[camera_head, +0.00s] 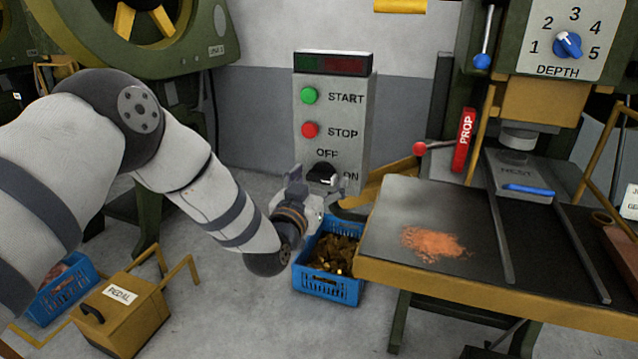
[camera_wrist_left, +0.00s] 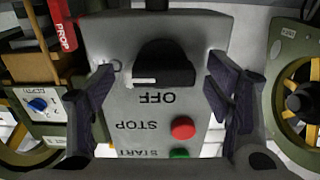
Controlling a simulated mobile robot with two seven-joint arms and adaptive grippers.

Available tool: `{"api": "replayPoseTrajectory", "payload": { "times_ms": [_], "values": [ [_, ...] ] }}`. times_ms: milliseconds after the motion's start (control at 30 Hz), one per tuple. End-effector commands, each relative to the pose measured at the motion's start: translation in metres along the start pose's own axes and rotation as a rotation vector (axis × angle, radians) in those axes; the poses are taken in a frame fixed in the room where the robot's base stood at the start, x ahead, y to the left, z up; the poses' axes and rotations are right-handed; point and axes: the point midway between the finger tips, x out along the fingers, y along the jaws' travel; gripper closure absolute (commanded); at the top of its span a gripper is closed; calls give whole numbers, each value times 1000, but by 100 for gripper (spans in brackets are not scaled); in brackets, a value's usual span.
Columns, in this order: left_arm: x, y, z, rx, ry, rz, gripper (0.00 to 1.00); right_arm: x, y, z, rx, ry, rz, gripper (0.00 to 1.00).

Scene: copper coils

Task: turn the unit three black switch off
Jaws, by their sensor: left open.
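The black switch (camera_head: 323,172) is a rotary knob low on a grey control panel (camera_head: 361,105), below the START and STOP buttons. In the left wrist view, which is upside down, the black switch (camera_wrist_left: 172,62) shows its white mark at the left, toward the ON side. The OFF label (camera_wrist_left: 157,97) is readable; the ON label is partly covered by a finger. My left gripper (camera_head: 318,188) is in front of the switch. Its fingers (camera_wrist_left: 160,80) are apart, one on each side of the knob, with nothing visibly held. Contact cannot be told. My right gripper is out of view.
A green START button (camera_head: 309,96) and a red STOP button (camera_head: 310,130) sit above the switch. A blue crate (camera_head: 330,287) stands below my left gripper.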

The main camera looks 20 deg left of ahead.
Motion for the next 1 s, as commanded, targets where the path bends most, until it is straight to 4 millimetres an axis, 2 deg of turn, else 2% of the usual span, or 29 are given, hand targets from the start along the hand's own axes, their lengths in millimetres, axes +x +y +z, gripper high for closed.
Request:
{"api": "replayPoseTrajectory", "payload": {
  "times_ms": [200, 400, 767, 1000],
  "values": [
    [0, 0, 0, 0, 0, 0, 30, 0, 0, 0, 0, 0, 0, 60],
    [0, 0, 0, 0, -1, 0, 75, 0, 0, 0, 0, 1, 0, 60],
    [0, 0, 0, -39, -1, 0, 76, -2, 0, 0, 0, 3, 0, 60],
    [0, 0, -1, -189, -1, -1, 76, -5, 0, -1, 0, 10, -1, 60]
  ]
}}
